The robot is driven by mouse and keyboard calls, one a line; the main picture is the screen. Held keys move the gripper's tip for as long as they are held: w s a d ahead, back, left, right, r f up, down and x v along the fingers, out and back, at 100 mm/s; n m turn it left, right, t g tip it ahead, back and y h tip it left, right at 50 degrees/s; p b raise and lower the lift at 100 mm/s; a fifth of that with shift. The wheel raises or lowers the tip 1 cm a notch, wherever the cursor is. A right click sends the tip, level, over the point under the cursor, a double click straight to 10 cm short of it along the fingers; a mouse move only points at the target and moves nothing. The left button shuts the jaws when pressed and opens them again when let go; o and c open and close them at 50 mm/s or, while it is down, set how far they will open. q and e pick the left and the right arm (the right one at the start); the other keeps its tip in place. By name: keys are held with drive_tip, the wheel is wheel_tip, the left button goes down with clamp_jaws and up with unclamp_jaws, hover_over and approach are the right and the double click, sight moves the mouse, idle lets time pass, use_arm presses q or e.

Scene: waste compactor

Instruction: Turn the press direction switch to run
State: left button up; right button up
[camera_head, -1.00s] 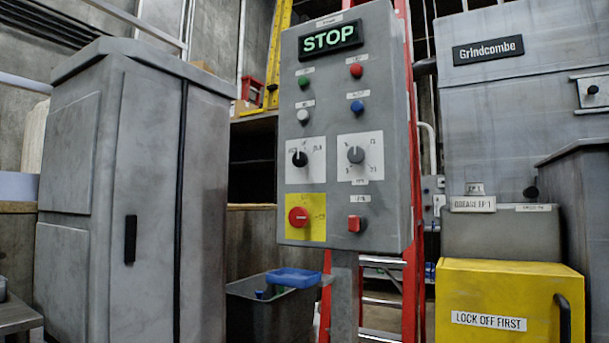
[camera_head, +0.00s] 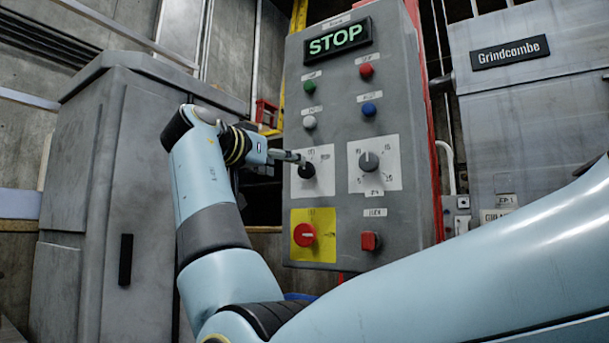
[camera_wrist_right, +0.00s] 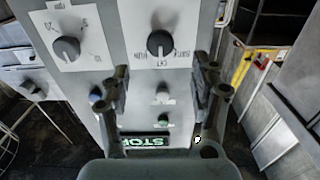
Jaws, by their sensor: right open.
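The press direction switch is a black knob (camera_head: 306,171) on a white plate on the left of the grey control panel (camera_head: 341,226). In the right wrist view the knob (camera_wrist_right: 160,43) appears upside down, with its pale mark towards the OFF label. My right gripper (camera_head: 295,157) is in front of the switch and partly covers its plate. In the wrist view the fingers (camera_wrist_right: 162,68) are open and spread to either side of the knob's line, with nothing between them. Contact with the knob cannot be told. My left gripper is not in view.
A second, grey knob (camera_head: 369,161) is to the right of the switch. A red knob (camera_head: 304,235) on a yellow plate is below it. Several push buttons and a lit STOP display (camera_head: 337,41) are above. A grey cabinet (camera_head: 92,190) stands at the left.

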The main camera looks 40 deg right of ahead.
sight(304, 170)
drive_tip(key=x, duration=0.8)
drive_tip(key=shift+w+d, duration=0.15)
drive_tip(key=shift+c, duration=0.5)
drive_tip(key=c, duration=1.1)
